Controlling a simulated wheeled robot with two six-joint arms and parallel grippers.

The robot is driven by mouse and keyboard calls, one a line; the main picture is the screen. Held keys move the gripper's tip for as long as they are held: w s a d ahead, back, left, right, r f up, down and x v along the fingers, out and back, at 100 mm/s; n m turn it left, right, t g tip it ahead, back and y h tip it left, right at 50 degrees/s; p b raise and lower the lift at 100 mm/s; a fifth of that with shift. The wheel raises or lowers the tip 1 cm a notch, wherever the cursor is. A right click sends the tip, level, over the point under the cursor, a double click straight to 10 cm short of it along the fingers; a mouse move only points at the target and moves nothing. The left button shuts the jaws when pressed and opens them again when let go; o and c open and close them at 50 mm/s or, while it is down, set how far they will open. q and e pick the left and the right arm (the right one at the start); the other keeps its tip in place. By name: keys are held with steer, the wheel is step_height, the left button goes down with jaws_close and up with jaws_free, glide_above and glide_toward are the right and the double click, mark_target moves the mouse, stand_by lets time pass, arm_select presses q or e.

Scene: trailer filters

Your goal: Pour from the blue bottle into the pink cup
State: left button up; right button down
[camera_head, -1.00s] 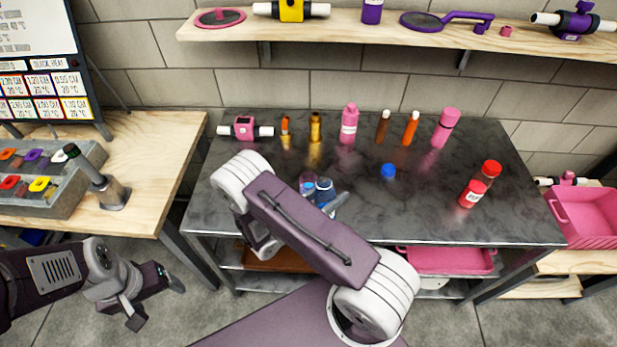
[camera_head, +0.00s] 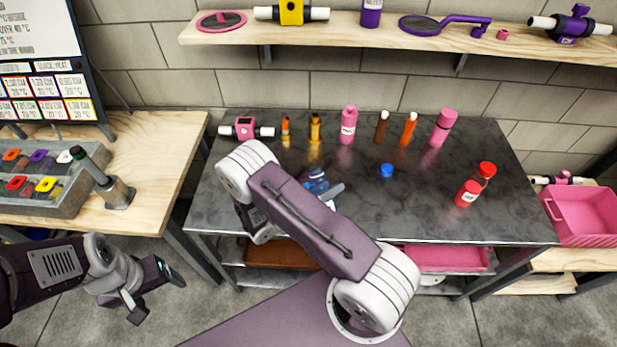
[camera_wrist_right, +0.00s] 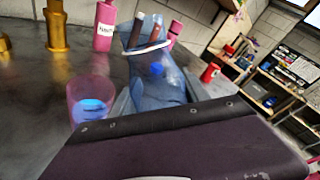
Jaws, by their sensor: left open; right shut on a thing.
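The blue bottle (camera_wrist_right: 165,80) is see-through and fills the middle of the right wrist view, leaning slightly left there. My right gripper (camera_wrist_right: 160,105) is shut on it; the dark gripper body hides its lower part. In the head view the bottle (camera_head: 318,182) shows just past my right forearm, which hides most of that gripper. The pink cup (camera_wrist_right: 90,103) stands on the table left of the bottle in the wrist view, with blue liquid inside. In the head view I cannot make the cup out. My left gripper (camera_head: 158,292) is open and empty, low at the left, away from the table.
A blue cap (camera_head: 387,170) lies on the dark metal table (camera_head: 430,215). Several bottles line the table's back, including a pink one (camera_head: 348,125). The table's middle right is mostly clear.

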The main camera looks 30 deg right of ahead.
step_height(320, 180, down, 3)
steer(key=shift+s+r+n+b, duration=0.15)
steer(key=shift+r+n+b, duration=0.05)
steer(key=shift+n+b, duration=0.45)
steer(key=shift+n, duration=0.25)
steer(key=shift+s+f+n+g+y, duration=0.3)
steer(key=shift+n+g, duration=0.1)
steer(key=shift+f, duration=0.1)
steer(key=shift+s+r+n+g+p, duration=0.2)
steer(key=shift+r+n+g+p, duration=0.1)
steer(key=shift+n+p, duration=0.4)
stand_by(1.1)
steer(key=shift+s+r+n+g+p, duration=0.15)
steer(key=shift+r+n+g+p, duration=0.15)
steer(key=shift+r+n+p, duration=0.35)
stand_by(1.9)
steer(key=shift+w+r+n+g+p, duration=0.3)
steer(key=shift+r+n+p, duration=0.1)
steer(key=shift+n, duration=0.25)
stand_by(1.4)
